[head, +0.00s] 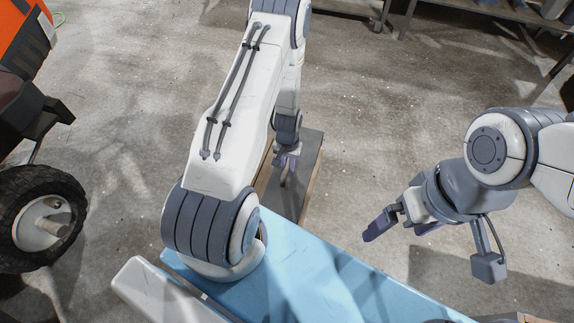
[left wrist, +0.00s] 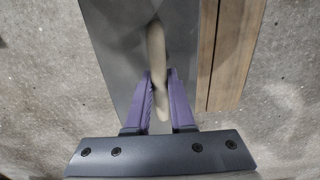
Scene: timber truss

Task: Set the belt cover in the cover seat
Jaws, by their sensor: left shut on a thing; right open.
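My left gripper (head: 287,162) is shut on a pale tan rod-like piece (left wrist: 157,50), which stands between its purple fingers in the left wrist view. Behind the piece is a flat grey panel (left wrist: 110,30), which also shows in the head view (head: 311,150) below the gripper. I cannot tell whether the tan piece is joined to the panel, or whether either is the belt cover. No cover seat can be made out. My right gripper (head: 398,234) is open and empty over the floor at the right.
A timber beam (left wrist: 232,50) runs alongside the grey panel. An orange machine (head: 22,40) with a black tyre (head: 70,190) stands at the left. Shelving (head: 470,12) stands at the back right. The concrete floor between is mostly clear.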

